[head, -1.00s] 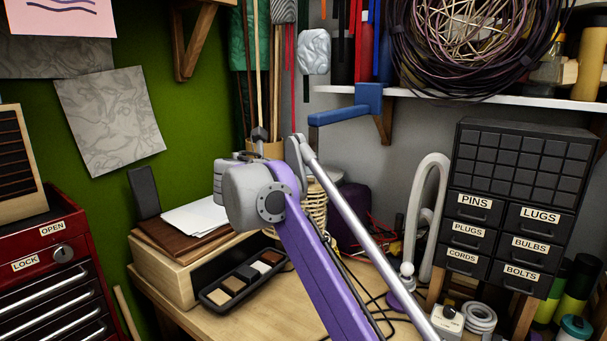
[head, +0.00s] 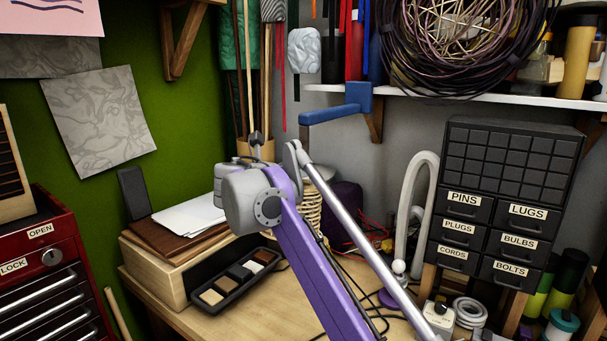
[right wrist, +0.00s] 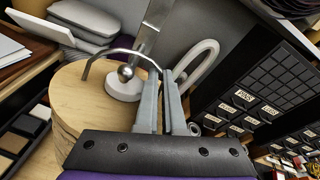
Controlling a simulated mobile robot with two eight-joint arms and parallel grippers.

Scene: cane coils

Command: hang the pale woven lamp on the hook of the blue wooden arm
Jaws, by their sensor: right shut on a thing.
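The pale woven lamp (head: 312,208) shows in the head view as a strip of coils, mostly hidden behind my purple right arm. In the right wrist view the lamp (right wrist: 88,108) has a round, pale wooden top and a thin grey wire handle (right wrist: 122,52). My right gripper (right wrist: 163,82) is shut on the handle near its right end. In the head view my arm hides this gripper. The blue wooden arm (head: 336,113) sticks out leftward from below the shelf, above and behind the lamp; I cannot make out its hook. My left gripper is out of view.
The white shelf (head: 480,97) holds a big cable coil. A black drawer cabinet (head: 508,200) stands to the right, near a white bent tube (head: 415,195). A swatch tray (head: 235,282) lies on the bench at front left. The space below the blue arm looks open.

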